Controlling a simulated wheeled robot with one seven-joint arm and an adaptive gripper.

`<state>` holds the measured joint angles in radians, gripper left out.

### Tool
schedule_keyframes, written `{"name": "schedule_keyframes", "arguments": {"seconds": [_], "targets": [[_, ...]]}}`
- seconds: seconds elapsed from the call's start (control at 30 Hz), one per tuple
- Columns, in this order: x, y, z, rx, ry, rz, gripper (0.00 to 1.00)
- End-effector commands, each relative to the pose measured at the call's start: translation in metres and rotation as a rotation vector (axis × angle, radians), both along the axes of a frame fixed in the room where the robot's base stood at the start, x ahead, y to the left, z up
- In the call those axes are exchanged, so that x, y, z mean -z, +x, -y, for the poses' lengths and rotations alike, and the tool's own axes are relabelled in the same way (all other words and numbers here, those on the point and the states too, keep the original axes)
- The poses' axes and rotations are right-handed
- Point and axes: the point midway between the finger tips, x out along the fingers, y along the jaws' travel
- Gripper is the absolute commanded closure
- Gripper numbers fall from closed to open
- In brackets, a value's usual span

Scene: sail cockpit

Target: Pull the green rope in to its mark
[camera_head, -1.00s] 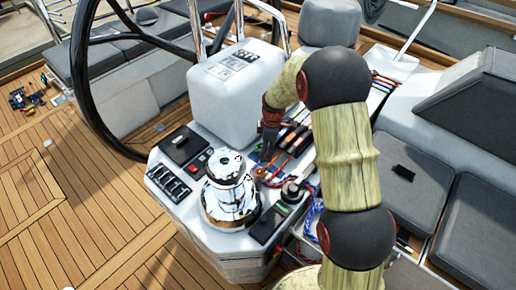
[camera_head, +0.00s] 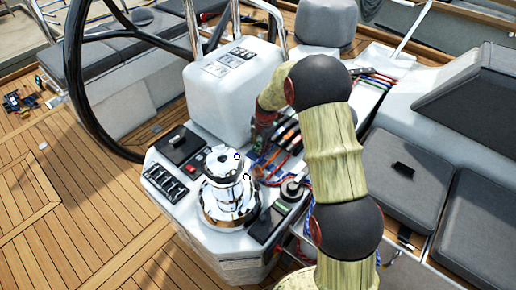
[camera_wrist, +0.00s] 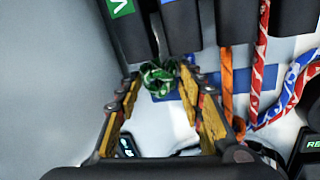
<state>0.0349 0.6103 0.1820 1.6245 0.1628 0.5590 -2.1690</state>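The green rope (camera_wrist: 158,75) shows in the wrist view as a small patterned green bundle below the dark clutches. My gripper (camera_wrist: 160,82) has its two yellow-padded fingers apart, with the bundle between or just beyond their tips. I cannot tell whether either finger touches it. A clutch with a green label (camera_wrist: 122,8) is just above and left of the rope. No mark on the rope can be made out. In the head view my gripper (camera_head: 262,143) is low at the left end of the clutch row, and the green rope cannot be made out there.
An orange rope (camera_wrist: 227,80), a red rope (camera_wrist: 261,60) and a red-and-blue rope (camera_wrist: 296,85) hang close on the right. A chrome winch (camera_head: 229,190) stands in front of the clutches. The white pod (camera_head: 234,95) rises close behind my gripper, and the steering wheel (camera_head: 82,80) is left.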

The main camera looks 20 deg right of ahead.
Motion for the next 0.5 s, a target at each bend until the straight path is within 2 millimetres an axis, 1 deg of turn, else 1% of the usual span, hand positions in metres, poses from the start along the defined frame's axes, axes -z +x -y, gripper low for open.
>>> {"name": "schedule_keyframes", "arguments": {"seconds": [0.03,0.13,0.4,0.5], "targets": [[0.0051,0.0011,-0.0005,0.0,0.0,0.0,0.62],[0.0094,0.0019,-0.0009,0.0,0.0,0.0,0.62],[0.0097,0.0023,-0.001,0.0,0.0,0.001,0.62],[0.0097,0.0023,-0.001,0.0,0.0,0.001,0.67]]}}
